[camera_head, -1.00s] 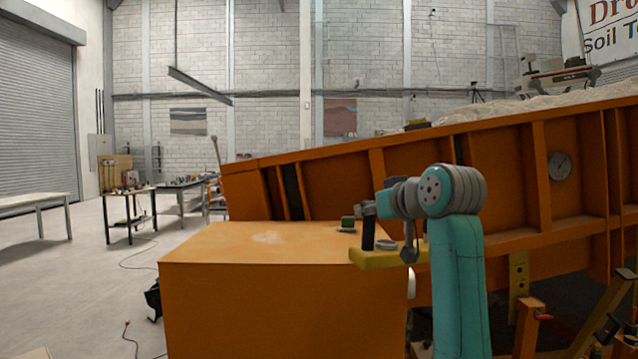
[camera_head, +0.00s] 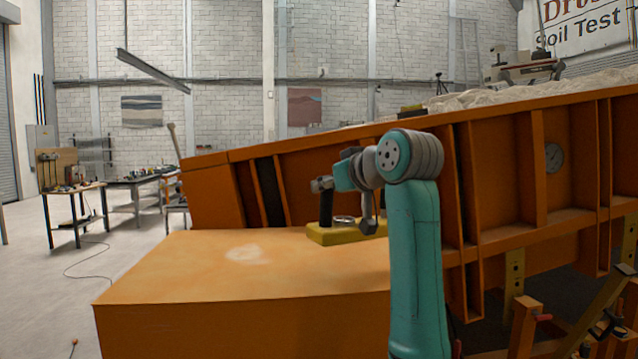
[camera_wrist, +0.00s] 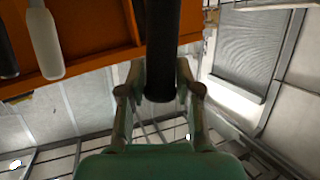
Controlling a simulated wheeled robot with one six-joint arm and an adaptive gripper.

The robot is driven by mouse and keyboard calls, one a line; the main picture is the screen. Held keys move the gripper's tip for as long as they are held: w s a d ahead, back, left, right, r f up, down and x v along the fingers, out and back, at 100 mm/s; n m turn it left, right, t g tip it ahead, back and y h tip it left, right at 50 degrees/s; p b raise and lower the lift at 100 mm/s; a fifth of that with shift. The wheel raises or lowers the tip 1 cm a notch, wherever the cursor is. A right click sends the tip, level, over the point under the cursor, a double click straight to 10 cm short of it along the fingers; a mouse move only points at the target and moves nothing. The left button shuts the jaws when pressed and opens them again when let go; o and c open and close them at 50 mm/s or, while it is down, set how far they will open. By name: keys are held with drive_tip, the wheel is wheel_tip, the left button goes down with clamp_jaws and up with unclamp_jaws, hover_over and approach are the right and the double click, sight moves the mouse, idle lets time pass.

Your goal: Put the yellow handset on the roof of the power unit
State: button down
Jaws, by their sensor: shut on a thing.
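The yellow handset (camera_head: 346,234) is a flat yellow body with a black upright post and a pale ring on top. In the head view it shows level, over the far right part of the power unit's orange roof (camera_head: 220,275); I cannot tell whether it touches. My gripper (camera_head: 322,185) is at the top of the black post. In the wrist view my gripper (camera_wrist: 160,88) has its fingers on both sides of a thick black cylinder, shut on it. The yellow body is out of the wrist view.
The orange sandbed wall (camera_head: 340,175) rises close behind the roof, with a gauge (camera_head: 553,158) at right. The near and left roof is bare apart from a pale worn patch (camera_head: 245,253). A pale bottle-shaped thing (camera_wrist: 45,42) shows in the wrist view. Workbenches stand left.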

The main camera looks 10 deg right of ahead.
sight(331, 217)
drive_tip(key=shift+f, duration=3.3)
drive_tip(key=c, duration=0.7)
unclamp_jaws()
drive_tip(key=shift+f, duration=0.1)
